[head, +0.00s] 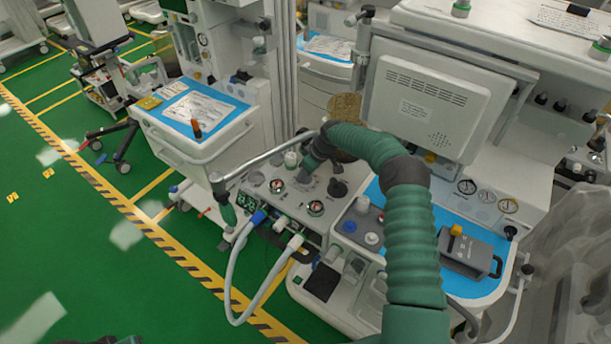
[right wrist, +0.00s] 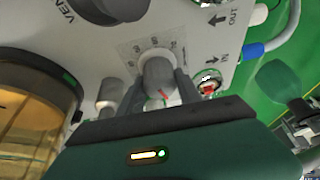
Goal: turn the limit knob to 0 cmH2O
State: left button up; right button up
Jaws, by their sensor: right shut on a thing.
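The limit knob (right wrist: 158,76) is a grey knob on the white machine panel in the right wrist view. A printed scale with small numbers curves around its far side, too blurred to read surely. A short red mark shows on the knob's near end. My right gripper (right wrist: 160,92) has one finger on each side of the knob and is shut on it. In the head view my green right arm arches over to the panel, and the gripper (head: 308,172) is small there, with the knob hidden. My left gripper is not clearly visible; only a dark sliver shows at the bottom edge.
An amber canister (right wrist: 28,115) stands near the gripper in the right wrist view. A pale looped hose (head: 232,282) hangs in front. Green floor lies open at left.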

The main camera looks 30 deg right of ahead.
jog(key=n+y+b, duration=0.1)
jog(key=n+b, duration=0.1)
jog(key=n, duration=0.1)
jog(key=shift+w+d+g+b, duration=0.1)
jog(key=shift+d+g+b, duration=0.05)
jog(key=shift+g+b, duration=0.15)
jog(key=shift+r+n+g+y+b, duration=0.1)
jog(key=shift+n+g+y+b, duration=0.35)
jog(key=shift+n, duration=0.65)
jog(key=shift+d+r, duration=0.15)
jog(key=shift+r, duration=0.05)
jog(key=o, duration=1.4)
jog(key=shift+n, duration=0.3)
jog(key=shift+c, duration=0.2)
jog(key=shift+f, duration=0.2)
